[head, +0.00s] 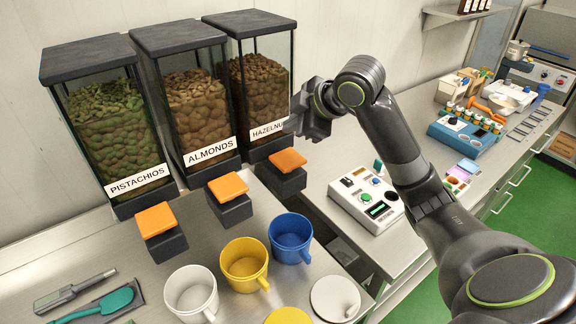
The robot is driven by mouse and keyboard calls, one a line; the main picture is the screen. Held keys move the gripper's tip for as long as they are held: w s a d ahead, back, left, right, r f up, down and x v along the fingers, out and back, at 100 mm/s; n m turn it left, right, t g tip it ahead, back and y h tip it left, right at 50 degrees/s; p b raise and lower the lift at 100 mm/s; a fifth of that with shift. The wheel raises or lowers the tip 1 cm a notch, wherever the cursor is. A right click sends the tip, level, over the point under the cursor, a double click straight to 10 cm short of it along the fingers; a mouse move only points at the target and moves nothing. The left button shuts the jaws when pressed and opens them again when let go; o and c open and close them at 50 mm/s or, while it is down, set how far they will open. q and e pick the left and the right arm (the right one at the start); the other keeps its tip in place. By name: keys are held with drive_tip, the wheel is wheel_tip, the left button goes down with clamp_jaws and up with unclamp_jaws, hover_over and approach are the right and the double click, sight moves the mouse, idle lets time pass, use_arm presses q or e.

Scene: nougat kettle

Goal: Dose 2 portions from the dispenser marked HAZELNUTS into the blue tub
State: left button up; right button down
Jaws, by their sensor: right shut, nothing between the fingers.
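The dispenser marked HAZELNUTS (265,90) is the rightmost of three clear bins with dark lids, filled with brown nuts. My gripper partly covers the end of its label. An orange paddle (287,161) sits on the dark block at its front. The blue tub (290,240) stands on the counter in front of this dispenser, below the paddle, with its handle toward the front right. My right gripper (298,122) is shut and empty, at the right front edge of the dispenser, above the paddle and apart from it. My left gripper is out of view.
The ALMONDS (200,110) and PISTACHIOS (115,135) dispensers stand to the left. A yellow tub (244,265) and a white tub (190,293) stand left of the blue one. A white lid (330,298) lies in front. A white control box (366,200) sits on the right counter.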

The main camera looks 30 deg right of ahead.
drive_tip(key=b, duration=0.3)
hover_over(287, 157)
drive_tip(key=s, duration=0.1)
drive_tip(key=f, duration=0.4)
drive_tip(key=shift+s+d+f, duration=0.15)
drive_tip(key=shift+d+f, duration=0.1)
drive_tip(key=shift+f, duration=0.4)
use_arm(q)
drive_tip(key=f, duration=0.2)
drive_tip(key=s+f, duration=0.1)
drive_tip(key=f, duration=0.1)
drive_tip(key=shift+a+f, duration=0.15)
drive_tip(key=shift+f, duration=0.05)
use_arm(e)
drive_tip(key=shift+f, duration=0.15)
drive_tip(key=shift+f, duration=0.3)
